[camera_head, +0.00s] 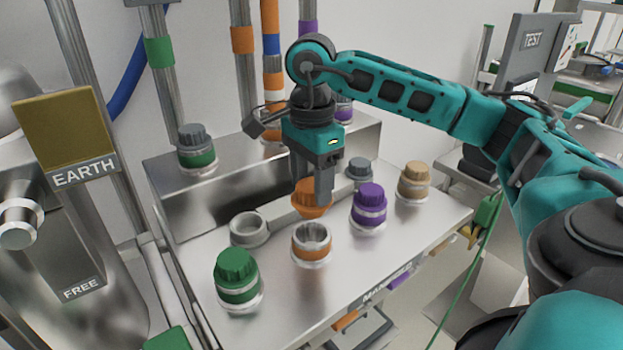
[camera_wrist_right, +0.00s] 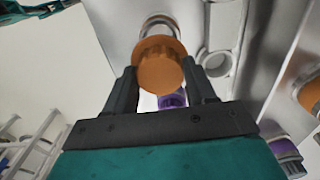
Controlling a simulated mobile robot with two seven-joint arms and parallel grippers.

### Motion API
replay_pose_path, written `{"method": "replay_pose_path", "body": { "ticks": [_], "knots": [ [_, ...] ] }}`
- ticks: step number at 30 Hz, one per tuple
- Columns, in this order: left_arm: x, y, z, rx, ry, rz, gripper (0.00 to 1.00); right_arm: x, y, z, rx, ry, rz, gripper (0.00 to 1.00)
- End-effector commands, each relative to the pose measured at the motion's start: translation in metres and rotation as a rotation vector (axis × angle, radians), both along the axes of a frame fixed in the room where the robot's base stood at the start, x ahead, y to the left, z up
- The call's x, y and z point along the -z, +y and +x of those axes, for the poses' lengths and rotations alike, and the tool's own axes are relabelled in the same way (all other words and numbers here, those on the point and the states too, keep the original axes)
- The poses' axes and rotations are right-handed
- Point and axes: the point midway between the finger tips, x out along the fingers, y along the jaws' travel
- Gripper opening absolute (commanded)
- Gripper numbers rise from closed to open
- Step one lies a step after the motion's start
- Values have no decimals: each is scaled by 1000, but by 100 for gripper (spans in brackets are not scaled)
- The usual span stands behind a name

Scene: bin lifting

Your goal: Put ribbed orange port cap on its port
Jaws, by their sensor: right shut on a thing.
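The ribbed orange cap (camera_head: 310,200) is held in my right gripper (camera_head: 312,190), whose fingers point down. It also shows large between the fingers in the right wrist view (camera_wrist_right: 160,68). The open port with the orange band (camera_head: 312,244) stands on the metal bench top, in front of and below the cap, with a clear gap in the head view. A port's metal ring (camera_wrist_right: 160,24) shows partly behind the cap in the wrist view. My left gripper is not in view.
Capped ports stand around: green (camera_head: 237,277), purple (camera_head: 369,207), tan (camera_head: 414,181) and grey (camera_head: 359,172). A bare grey ring (camera_head: 249,229) lies left of the open port. The metal bench (camera_head: 400,245) is clear near its front right.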

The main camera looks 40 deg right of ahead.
Motion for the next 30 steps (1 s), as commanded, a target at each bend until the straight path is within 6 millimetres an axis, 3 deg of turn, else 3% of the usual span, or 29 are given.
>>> {"method": "replay_pose_path", "body": {
  "ticks": [11, 30],
  "knots": [
    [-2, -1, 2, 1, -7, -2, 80, 1, 0, 0, 0, 0, 0, 14],
    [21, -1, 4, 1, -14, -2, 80, 30, 0, 0, 0, 0, 0, 14]
  ]
}}
